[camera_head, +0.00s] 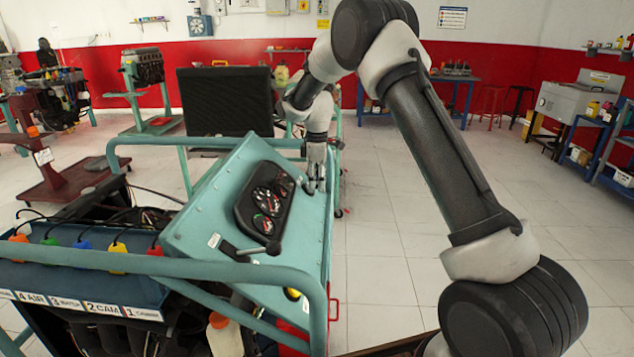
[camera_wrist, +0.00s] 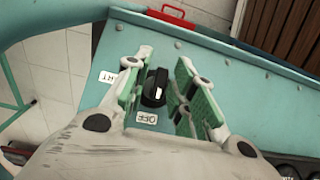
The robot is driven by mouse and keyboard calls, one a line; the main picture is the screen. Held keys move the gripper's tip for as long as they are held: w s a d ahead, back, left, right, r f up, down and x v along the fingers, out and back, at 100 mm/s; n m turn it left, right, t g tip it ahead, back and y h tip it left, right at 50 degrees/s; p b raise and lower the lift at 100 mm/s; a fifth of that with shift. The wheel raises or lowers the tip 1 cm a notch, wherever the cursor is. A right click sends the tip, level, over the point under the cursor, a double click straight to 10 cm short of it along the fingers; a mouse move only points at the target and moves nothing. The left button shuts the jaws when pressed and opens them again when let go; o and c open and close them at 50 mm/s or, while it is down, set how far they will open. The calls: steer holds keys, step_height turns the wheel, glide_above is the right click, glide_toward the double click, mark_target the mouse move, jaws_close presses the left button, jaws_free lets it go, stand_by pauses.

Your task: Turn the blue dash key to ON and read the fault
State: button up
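A black key knob (camera_wrist: 155,86) with a small white mark sits on the teal dash panel (camera_wrist: 250,90) in the wrist view; I see no blue on it. The white mark is on the knob's lower side, towards an upside-down OFF label (camera_wrist: 147,117). A partly hidden label ending in RT (camera_wrist: 107,77) is to its left. My gripper (camera_wrist: 162,64) is open, with one green-padded finger on each side of the knob and gaps visible. In the head view my gripper (camera_head: 316,182) is at the panel's right edge, hiding the knob. The gauge cluster (camera_head: 265,202) is left of it.
The engine trainer's teal tube frame (camera_head: 215,270) runs around the panel. A black radiator-like block (camera_head: 225,100) stands behind it. A red handle (camera_wrist: 170,12) is beyond the panel edge. Colored connectors (camera_head: 85,245) are at left. Open tiled floor (camera_head: 385,250) lies right.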

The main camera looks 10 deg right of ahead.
steer(key=shift+m, duration=0.3)
steer(key=m+g+y, duration=0.1)
steer(key=m+g, duration=0.1)
steer(key=shift+w+m+g, duration=0.1)
steer(key=shift+m+g, duration=0.2)
steer(key=shift+m+g+y, duration=0.7)
steer(key=shift+m+y, duration=0.1)
steer(key=shift+m, duration=0.3)
steer(key=o, duration=0.7)
steer(key=v, duration=1.2)
